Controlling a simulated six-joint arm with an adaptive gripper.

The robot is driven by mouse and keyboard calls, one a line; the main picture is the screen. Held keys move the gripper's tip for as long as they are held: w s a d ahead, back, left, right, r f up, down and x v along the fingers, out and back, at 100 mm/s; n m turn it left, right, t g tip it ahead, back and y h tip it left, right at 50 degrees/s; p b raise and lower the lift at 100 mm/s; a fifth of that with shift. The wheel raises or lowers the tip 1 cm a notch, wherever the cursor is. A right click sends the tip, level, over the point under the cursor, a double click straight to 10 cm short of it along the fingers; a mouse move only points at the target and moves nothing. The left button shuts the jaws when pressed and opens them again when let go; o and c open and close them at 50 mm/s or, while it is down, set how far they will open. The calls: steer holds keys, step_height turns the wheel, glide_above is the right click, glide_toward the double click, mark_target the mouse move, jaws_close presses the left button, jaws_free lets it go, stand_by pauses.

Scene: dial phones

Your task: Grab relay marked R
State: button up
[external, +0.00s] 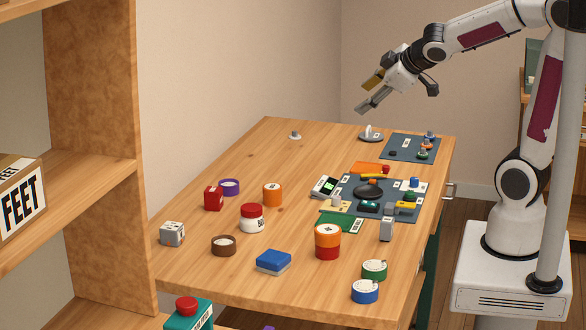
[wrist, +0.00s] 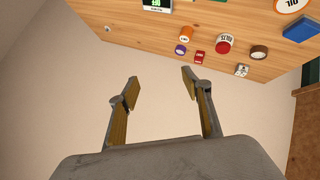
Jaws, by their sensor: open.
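No letter R is readable in either view, so I cannot tell for certain which thing is the relay. Box-shaped candidates are a grey block (external: 172,234) at the table's left edge, a red block (external: 213,199) behind it, and an upright grey block (external: 386,229) by the dark mat. The left grey block also shows in the wrist view (wrist: 241,70), with dark marks, and the red block (wrist: 199,57) is near it. My gripper (external: 366,94) is open and empty, high above the table's far end. Its spread fingers (wrist: 160,79) have nothing between them.
The wooden table (external: 255,150) holds several round containers, including an orange-and-red one (external: 328,242) and a red-lidded white one (external: 252,219). A dark mat (external: 345,184) with small parts lies right. A wooden shelf (external: 100,190) stands left. The table's far left is mostly clear.

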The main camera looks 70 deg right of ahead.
mark_target(392, 218)
steer(key=w+d+f+n+t+y, duration=0.2)
steer(key=w+d+f+n+y, duration=0.2)
steer(key=w+d+f+n, duration=0.45)
steer(key=s+a+f+g+y, duration=0.1)
steer(key=s+f+y, duration=0.1)
steer(key=f, duration=0.3)
steer(key=s+a+f+n+g+y, duration=0.1)
steer(key=s+a+f+y, duration=0.1)
steer(key=f, duration=0.3)
steer(key=s+a+f+g+y, duration=0.1)
steer(key=s+f+y, duration=0.2)
steer(key=f, duration=0.3)
steer(key=shift+s+a+n+y, duration=0.1)
steer(key=shift+a+n+y, duration=0.2)
steer(key=shift+y, duration=0.2)
steer(key=s+a+f+y, duration=0.1)
steer(key=s, duration=0.2)
steer(key=s+a+f+g+y, duration=0.1)
steer(key=s+y, duration=0.1)
steer(key=s, duration=0.2)
steer(key=s+a+f+n+g+y, duration=0.1)
steer(key=s+y, duration=0.1)
steer(key=s, duration=0.1)
steer(key=shift+s+a, duration=0.2)
steer(key=shift+s, duration=0.05)
steer(key=shift+s+a+f+y, duration=0.15)
steer(key=shift+s+y, duration=0.15)
steer(key=shift+s, duration=0.25)
steer(key=shift+x, duration=1.35)
